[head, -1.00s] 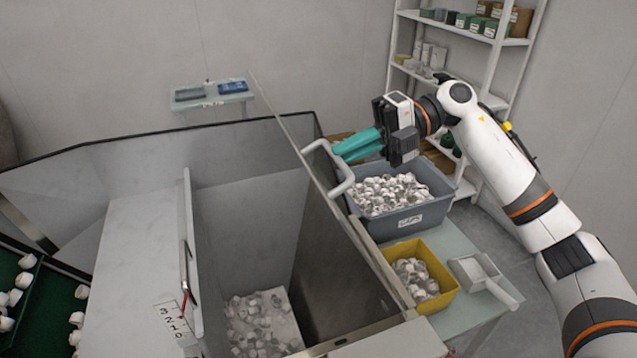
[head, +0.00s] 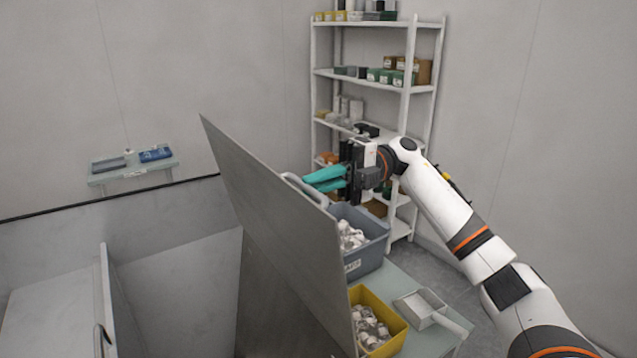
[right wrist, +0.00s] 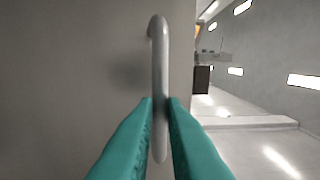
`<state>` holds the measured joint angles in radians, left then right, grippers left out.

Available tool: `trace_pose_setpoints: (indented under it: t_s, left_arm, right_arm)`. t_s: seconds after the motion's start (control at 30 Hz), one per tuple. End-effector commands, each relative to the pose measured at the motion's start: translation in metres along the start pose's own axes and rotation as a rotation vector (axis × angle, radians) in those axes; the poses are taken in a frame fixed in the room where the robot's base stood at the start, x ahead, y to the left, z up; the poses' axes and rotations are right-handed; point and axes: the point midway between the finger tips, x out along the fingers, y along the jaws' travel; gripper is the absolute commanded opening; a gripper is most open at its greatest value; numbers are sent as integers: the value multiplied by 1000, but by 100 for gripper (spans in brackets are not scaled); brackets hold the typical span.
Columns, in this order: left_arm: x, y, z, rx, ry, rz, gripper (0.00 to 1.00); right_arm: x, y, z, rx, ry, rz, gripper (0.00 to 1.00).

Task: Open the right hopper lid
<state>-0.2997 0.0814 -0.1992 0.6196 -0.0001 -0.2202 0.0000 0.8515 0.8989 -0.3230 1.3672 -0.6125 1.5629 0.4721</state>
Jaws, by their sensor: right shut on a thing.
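The right hopper lid (head: 270,215) is a grey panel standing raised and tilted at the right side of the hopper. Its pale bar handle (head: 300,183) is on the lid's right face. My right gripper (head: 310,181) has teal fingers closed on this handle. In the right wrist view the handle (right wrist: 160,75) runs upright between the two fingertips (right wrist: 160,105), with the lid's flat face (right wrist: 75,70) behind it. The hopper's inside shows only in part to the left of the lid. My left gripper is in neither current view.
A grey bin of white caps (head: 372,250) and a yellow bin of caps (head: 395,345) stand right of the lid, with a scoop (head: 422,305) beside them. A shelf rack (head: 405,110) stands behind my right arm. A small wall shelf (head: 130,174) is at the far left.

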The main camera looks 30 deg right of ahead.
Motion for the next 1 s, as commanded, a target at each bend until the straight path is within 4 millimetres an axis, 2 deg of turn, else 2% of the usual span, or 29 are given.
trace_pose_setpoints:
  t_s: [0.03, 0.07, 0.1, 0.2, 0.47, 0.57, 0.67, 1.0]
  left_arm:
    - [0, 0, 0, 0, 0, 0, 36]
    - [0, 0, 0, 0, 0, 0, 36]
    - [0, 0, 0, 0, 0, -1, 36]
    - [0, -1, 0, 0, 0, -1, 36]
    - [0, -1, 0, 0, 0, -2, 36]
    - [3, -2, 0, 0, 0, -2, 36]
    - [8, -2, -1, 0, 0, -2, 36]
    - [24, -2, -2, 0, 0, -3, 36]
  right_arm:
    - [1, 0, 0, 0, -2, 1, 0]
    - [1, 0, 0, 0, -2, 1, 14]
    - [1, 0, 0, 0, -2, 1, 20]
    - [1, 0, 0, 0, -2, 1, 33]
    - [0, 1, 0, 1, -1, 1, 33]
    - [-6, 1, 0, 1, 1, 2, 33]
    - [-21, 2, -1, 0, 3, 2, 33]
    - [-92, 1, -1, 0, 2, 0, 33]
